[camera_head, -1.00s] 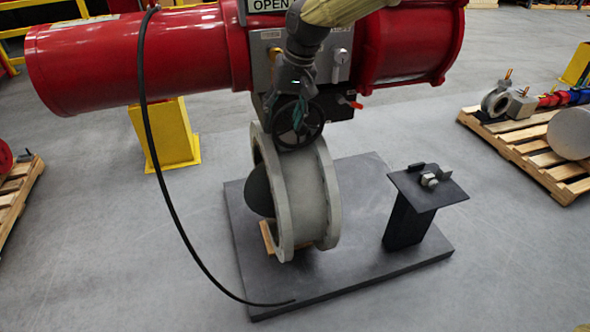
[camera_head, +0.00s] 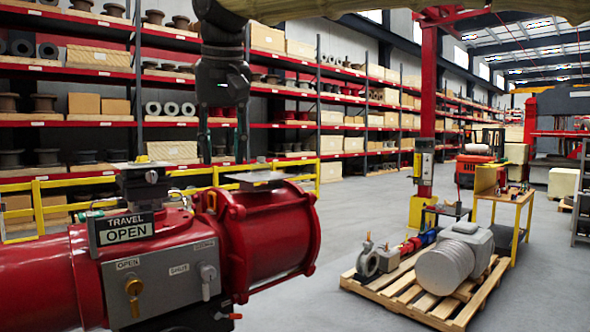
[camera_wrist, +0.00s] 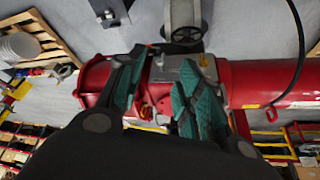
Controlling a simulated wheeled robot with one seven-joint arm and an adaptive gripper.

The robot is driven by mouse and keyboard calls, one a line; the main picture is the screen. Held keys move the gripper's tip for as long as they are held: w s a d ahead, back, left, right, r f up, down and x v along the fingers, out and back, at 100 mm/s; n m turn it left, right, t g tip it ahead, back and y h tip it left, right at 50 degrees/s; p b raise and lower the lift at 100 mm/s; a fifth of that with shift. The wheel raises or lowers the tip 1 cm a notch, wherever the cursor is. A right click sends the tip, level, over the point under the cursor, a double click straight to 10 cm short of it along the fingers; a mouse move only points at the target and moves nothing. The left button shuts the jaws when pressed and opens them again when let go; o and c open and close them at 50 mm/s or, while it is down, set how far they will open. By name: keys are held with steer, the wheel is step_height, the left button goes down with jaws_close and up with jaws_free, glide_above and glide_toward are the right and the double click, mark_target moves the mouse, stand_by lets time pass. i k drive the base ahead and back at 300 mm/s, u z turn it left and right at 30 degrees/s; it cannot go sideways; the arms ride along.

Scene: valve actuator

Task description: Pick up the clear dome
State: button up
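I cannot clearly make out a clear dome in either current view. In the head view, the red valve actuator (camera_head: 270,235) fills the lower left. A black indicator box with a "TRAVEL OPEN" sign (camera_head: 125,230) stands on it, with a flat plate (camera_head: 140,165) and a small yellowish piece above. My gripper (camera_head: 224,150) hangs fingers down above and behind the actuator, its fingers apart with nothing between them. In the wrist view, the green-padded fingers of my gripper (camera_wrist: 160,68) are spread and empty, with the actuator (camera_wrist: 265,82) beyond them.
Another flat plate (camera_head: 257,178) sits over the actuator's right cylinder. A wooden pallet (camera_head: 425,305) with a grey motor-like unit (camera_head: 455,260) stands to the right. Yellow railing (camera_head: 330,165) and loaded shelves (camera_head: 345,100) lie behind. Open floor (camera_head: 345,215) shows between.

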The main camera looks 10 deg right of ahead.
mark_target(261, 168)
steer(key=z, duration=0.8)
steer(key=i, duration=0.75)
steer(key=z, duration=0.5)
steer(key=i, duration=0.8)
steer(key=u, duration=1)
steer(key=i, duration=0.6)
steer(key=u, duration=0.65)
